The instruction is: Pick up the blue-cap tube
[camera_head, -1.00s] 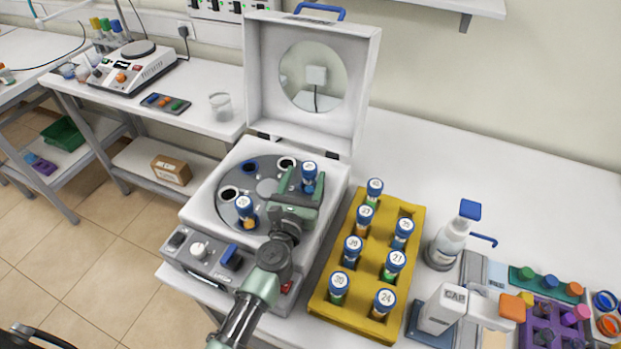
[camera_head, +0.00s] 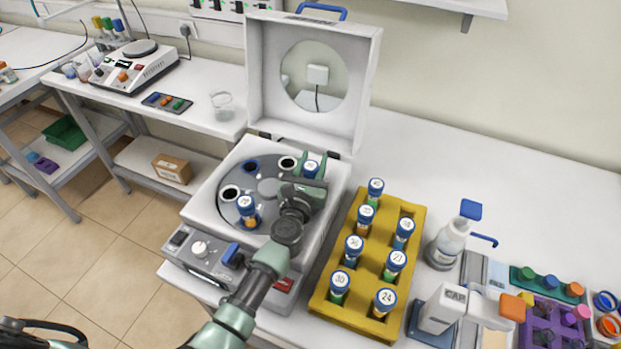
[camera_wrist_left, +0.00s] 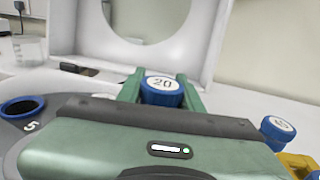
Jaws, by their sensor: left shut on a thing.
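A blue-cap tube (camera_head: 310,169) is between the fingers of my left gripper (camera_head: 311,168), over the right side of the open centrifuge's rotor (camera_head: 268,211). In the left wrist view its blue cap (camera_wrist_left: 161,91) reads 20, and my left gripper (camera_wrist_left: 160,88) is shut on it with a green finger on each side. The tube's body is hidden behind the gripper. Another blue-cap tube (camera_head: 246,206) stands in the rotor's front hole. My right gripper is not in view; only a dark part of an arm shows at the lower left.
A yellow rack (camera_head: 320,306) with several blue-cap tubes stands right of the centrifuge. The raised lid (camera_head: 262,90) stands behind the rotor. A bottle (camera_head: 453,240) and a white CAP device (camera_head: 440,310) are further right. The bench behind them is clear.

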